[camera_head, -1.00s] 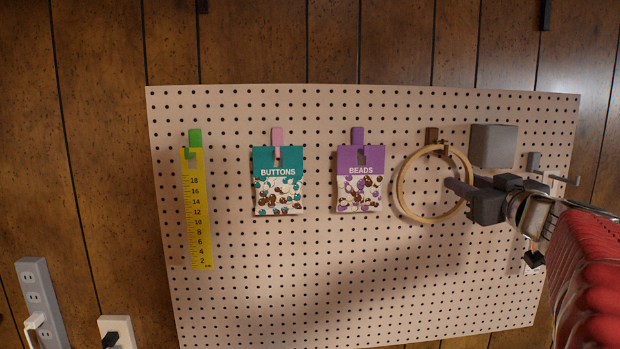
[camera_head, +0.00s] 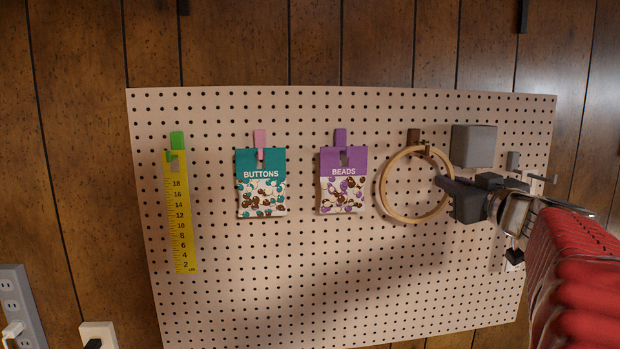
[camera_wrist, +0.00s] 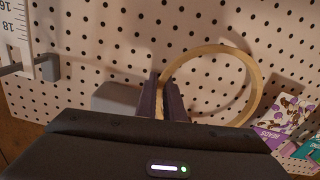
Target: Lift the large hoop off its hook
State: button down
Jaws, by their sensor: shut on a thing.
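The large hoop (camera_head: 384,188), a pale wooden ring, hangs against the pegboard at the right of the head view, beside the purple beads packet. Its top lies at the brown hook (camera_head: 413,136); I cannot tell whether it is clear of the prong. My gripper (camera_head: 443,184) comes from the right and is shut on the hoop's right-hand rim. In the wrist view the hoop (camera_wrist: 215,50) runs out from between the dark jaws (camera_wrist: 170,98). The hook is not clear in that view.
A grey block (camera_head: 473,146) sits on the board just right of the hook, close above my gripper. The beads packet (camera_head: 343,190), buttons packet (camera_head: 261,192) and yellow ruler (camera_head: 180,220) hang to the left. The lower board (camera_head: 300,290) is bare.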

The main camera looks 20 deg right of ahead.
jog(key=shift+r, duration=0.5)
jog(key=shift+r, duration=0.5)
jog(key=shift+s+r, duration=0.1)
jog(key=shift+r, duration=0.1)
